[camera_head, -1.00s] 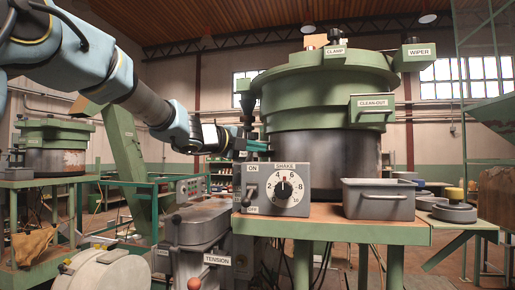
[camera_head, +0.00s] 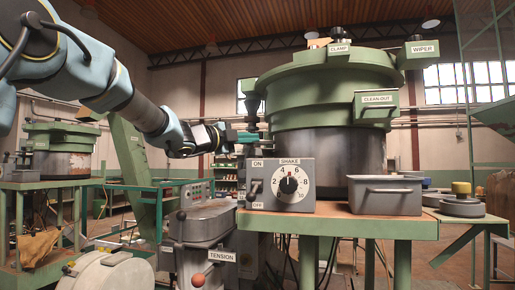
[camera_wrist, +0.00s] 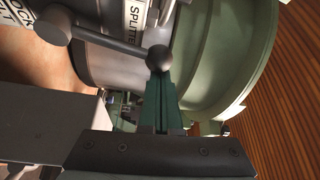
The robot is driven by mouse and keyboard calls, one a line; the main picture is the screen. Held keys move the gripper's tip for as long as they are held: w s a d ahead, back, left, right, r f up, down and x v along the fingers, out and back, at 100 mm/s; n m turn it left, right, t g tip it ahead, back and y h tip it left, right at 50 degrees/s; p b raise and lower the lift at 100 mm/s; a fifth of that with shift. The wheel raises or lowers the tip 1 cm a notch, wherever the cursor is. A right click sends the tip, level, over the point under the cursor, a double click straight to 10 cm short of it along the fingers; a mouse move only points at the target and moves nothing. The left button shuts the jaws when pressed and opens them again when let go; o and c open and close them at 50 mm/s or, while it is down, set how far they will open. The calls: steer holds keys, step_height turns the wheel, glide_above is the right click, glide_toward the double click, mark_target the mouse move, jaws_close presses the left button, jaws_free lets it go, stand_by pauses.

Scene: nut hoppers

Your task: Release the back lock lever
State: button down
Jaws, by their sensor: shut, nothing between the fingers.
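My gripper (camera_head: 247,137) is at the left side of the green hopper (camera_head: 320,95), above the table with the shake panel. In the wrist view its teal fingers (camera_wrist: 160,88) are together with nothing between them. A grey lever (camera_wrist: 105,42) with a round hub and a dark ball knob crosses the upper left there. Its knob lies right at the fingertips in the picture; I cannot tell whether they touch. A partly cut-off label reading LOCK (camera_wrist: 18,17) sits beside the hub. I cannot make out the lever in the head view.
A SPLITTER label (camera_wrist: 135,20) is near the lever. The shake panel (camera_head: 282,186) and a grey bin (camera_head: 385,195) stand on the table below. A second hopper (camera_head: 62,150) is farther left.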

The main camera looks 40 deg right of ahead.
steer(key=w+a+n+t+h+b, duration=0.3)
steer(key=w+n+b, duration=0.3)
steer(key=n+b, duration=0.2)
steer(key=shift+a+f+n+t, duration=0.3)
steer(key=shift+a+n, duration=0.15)
steer(key=shift+n, duration=0.15)
steer(key=shift+w, duration=0.1)
